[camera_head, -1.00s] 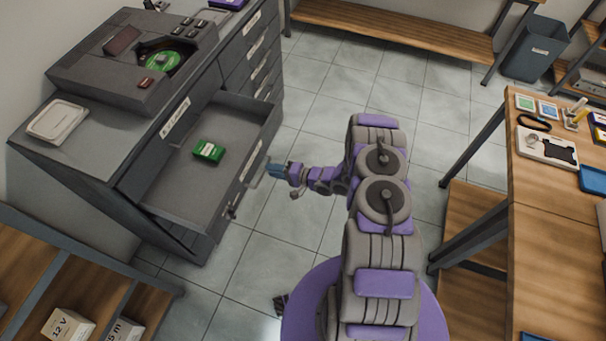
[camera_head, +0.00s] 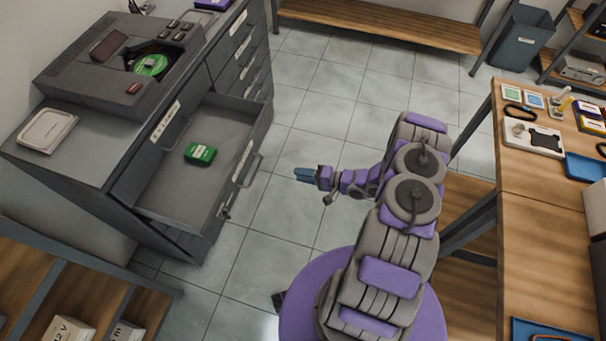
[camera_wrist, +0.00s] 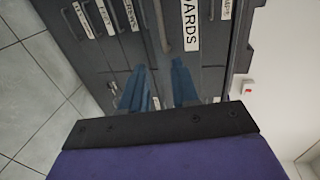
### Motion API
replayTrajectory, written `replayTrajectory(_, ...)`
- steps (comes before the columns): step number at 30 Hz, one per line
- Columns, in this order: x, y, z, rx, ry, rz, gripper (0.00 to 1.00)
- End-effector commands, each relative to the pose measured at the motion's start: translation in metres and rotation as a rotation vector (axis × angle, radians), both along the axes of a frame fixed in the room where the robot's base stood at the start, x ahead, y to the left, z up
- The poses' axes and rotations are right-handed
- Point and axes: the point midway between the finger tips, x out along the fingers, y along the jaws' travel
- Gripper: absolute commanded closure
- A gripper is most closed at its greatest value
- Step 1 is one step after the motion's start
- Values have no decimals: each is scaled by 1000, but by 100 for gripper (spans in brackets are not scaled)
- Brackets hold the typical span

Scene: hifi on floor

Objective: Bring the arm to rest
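My arm is bent over the floor between the grey cabinet and the wooden workbench. My gripper (camera_head: 305,174) points left toward the cabinet, in free air to the right of the open drawer's front. In the wrist view its two blue fingers (camera_wrist: 160,88) stand apart with a gap between them, and I see nothing held there. The open drawer (camera_head: 163,201) holds a green box (camera_head: 200,154) lying on its floor. The gripper touches neither the drawer nor the box.
The grey cabinet (camera_head: 85,146) carries a machine with a green disc (camera_head: 151,65) and a white case (camera_head: 47,131). The workbench (camera_head: 540,184) is close on my right, with small items and a blue tray (camera_head: 585,168). A bin (camera_head: 521,37) stands far right. Floor ahead is clear.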

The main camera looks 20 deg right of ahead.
Motion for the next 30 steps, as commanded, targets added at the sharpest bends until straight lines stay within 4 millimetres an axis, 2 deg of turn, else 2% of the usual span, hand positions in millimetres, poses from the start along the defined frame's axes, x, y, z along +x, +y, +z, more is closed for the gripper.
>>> replayTrajectory(17,3,-2,1,-21,-2,-1,70)
replayTrajectory(23,33,-25,9,-236,-16,-12,70)
replayTrajectory(30,76,-72,41,-617,-20,-39,70)
